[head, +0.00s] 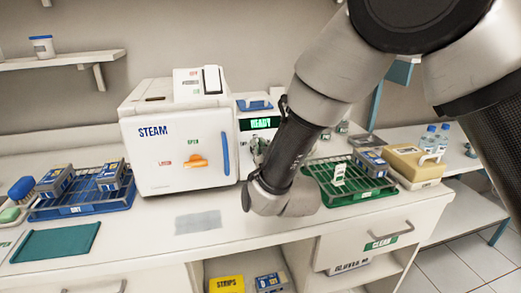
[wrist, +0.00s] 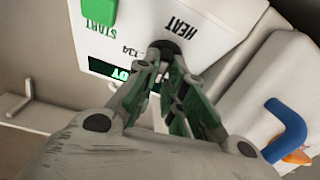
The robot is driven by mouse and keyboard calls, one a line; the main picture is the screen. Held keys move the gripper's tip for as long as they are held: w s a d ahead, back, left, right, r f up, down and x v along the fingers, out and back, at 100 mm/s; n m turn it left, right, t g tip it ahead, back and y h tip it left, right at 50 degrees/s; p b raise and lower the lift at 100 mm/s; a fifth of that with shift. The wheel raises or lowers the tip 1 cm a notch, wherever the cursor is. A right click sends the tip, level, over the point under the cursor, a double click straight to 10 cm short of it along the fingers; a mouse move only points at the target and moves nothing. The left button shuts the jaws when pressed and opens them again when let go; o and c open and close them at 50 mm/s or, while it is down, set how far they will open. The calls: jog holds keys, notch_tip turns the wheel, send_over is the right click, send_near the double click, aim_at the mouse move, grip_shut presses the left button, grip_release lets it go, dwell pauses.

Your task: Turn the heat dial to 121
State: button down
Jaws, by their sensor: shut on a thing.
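The white steam sterilizer (head: 178,150) stands on the counter, with a control panel on its right side. In the wrist view the panel appears upside down, with a HEAT label (wrist: 181,27) beside the dark heat dial (wrist: 166,47) and a mark that looks like 134 near it. My gripper (wrist: 166,66) is shut on the dial, its fingertips covering much of it. The dial's pointer and the 121 mark cannot be made out. In the head view my gripper (head: 262,146) and wrist hide the dial.
A green display (head: 261,123) reads READY; a green START button (wrist: 98,12) is near it. A blue rack (head: 80,208) stands left, a green rack (head: 350,193) right.

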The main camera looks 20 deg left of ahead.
jog(key=shift+w+a+r+m+t+h, duration=0.15)
jog(key=shift+m+t+h, duration=0.3)
jog(key=shift+m, duration=0.65)
jog(key=shift+r, duration=0.15)
jog(key=c, duration=1.5)
grip_release()
jog(key=shift+f, duration=0.25)
jog(key=v, duration=1.2)
jog(key=shift+r, duration=0.1)
